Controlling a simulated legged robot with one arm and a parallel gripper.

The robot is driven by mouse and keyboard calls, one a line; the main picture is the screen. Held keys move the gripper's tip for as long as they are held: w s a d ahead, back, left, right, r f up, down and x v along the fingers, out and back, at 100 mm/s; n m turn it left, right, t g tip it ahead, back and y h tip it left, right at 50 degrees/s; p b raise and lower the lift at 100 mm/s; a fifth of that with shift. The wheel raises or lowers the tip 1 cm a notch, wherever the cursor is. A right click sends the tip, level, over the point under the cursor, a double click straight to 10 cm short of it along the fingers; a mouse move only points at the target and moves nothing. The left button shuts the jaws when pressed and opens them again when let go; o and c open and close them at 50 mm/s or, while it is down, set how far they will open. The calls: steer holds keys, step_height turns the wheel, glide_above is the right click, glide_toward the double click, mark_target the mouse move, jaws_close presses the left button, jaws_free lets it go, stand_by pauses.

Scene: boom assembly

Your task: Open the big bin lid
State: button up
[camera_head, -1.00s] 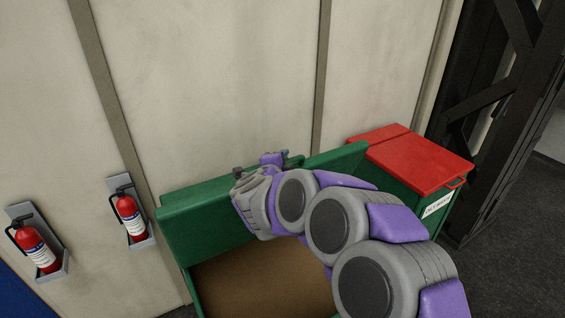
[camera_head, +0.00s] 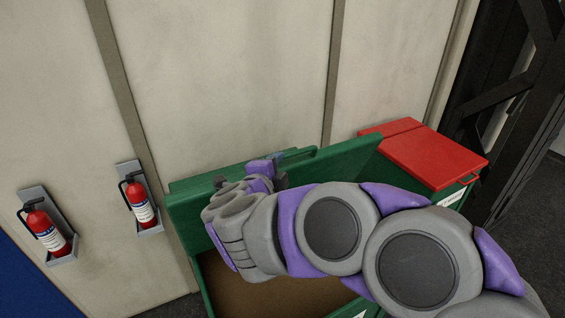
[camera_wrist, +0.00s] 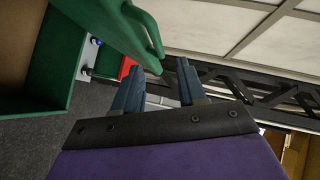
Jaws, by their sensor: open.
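The big green bin (camera_head: 205,300) stands in front of the wall with its brown inside showing. Its green lid (camera_head: 345,158) is raised and stands up at the back, close to the wall. A green bar handle (camera_head: 303,153) runs along the lid's top edge. My gripper (camera_head: 279,168) is beside the upper part of the lid, and my arm hides part of the lid and the bin opening. In the wrist view my gripper (camera_wrist: 158,86) is open with nothing between its fingers. The lid's handle (camera_wrist: 150,32) is just beyond the fingertips, apart from them.
A smaller green bin with a shut red lid (camera_head: 432,157) stands to the right. Two fire extinguishers (camera_head: 140,200) (camera_head: 46,228) hang on the wall at the left. A black metal frame (camera_head: 510,105) rises at the far right. Dark floor is bare beside it.

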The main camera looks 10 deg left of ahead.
steer(key=v, duration=0.4)
stand_by(0.4)
